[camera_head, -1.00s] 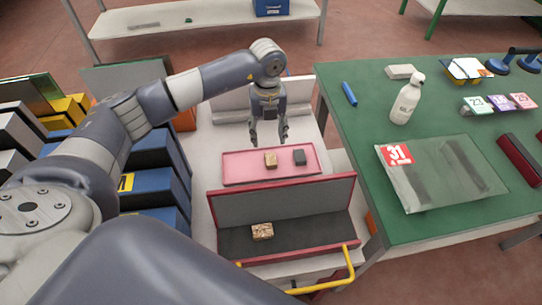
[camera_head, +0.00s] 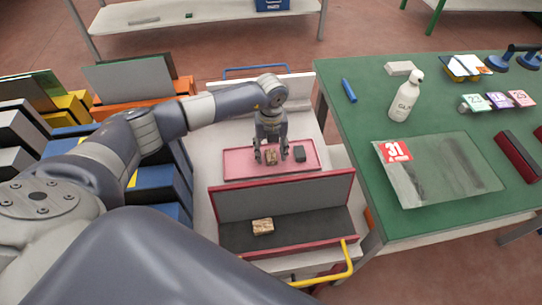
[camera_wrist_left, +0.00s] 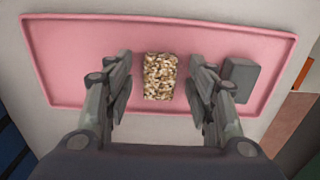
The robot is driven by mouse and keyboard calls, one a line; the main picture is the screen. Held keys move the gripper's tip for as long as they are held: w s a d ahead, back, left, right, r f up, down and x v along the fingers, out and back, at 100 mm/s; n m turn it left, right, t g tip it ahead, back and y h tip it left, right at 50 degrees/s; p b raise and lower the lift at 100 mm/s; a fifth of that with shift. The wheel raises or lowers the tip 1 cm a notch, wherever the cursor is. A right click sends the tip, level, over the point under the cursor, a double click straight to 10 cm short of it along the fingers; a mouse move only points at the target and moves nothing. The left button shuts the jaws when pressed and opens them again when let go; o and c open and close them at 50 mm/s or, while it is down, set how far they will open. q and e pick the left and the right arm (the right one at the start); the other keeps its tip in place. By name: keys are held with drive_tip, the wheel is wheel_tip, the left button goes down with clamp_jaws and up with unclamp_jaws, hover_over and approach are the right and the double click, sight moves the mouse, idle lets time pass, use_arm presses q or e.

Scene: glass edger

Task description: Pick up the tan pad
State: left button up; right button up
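The tan pad (camera_head: 271,157) is a small speckled block on the pink tray (camera_head: 236,168). In the left wrist view the tan pad (camera_wrist_left: 160,77) lies between the fingers, with a gap on each side. My left gripper (camera_head: 271,156) is open and points down over the tray, its fingers on either side of the pad. The left gripper (camera_wrist_left: 160,100) also shows open in the left wrist view. A dark grey block (camera_head: 300,153) lies on the tray just right of the gripper; it also shows in the wrist view (camera_wrist_left: 240,80). My right gripper is not in view.
A red-edged open box (camera_head: 282,197) with another speckled block (camera_head: 262,226) stands in front of the tray. A green table (camera_head: 350,130) with a white bottle (camera_head: 405,97) and a plastic bag (camera_head: 440,170) is at right. Blue bins (camera_head: 160,190) stand at left.

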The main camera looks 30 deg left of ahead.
use_arm(q)
drive_tip(key=c, duration=0.6)
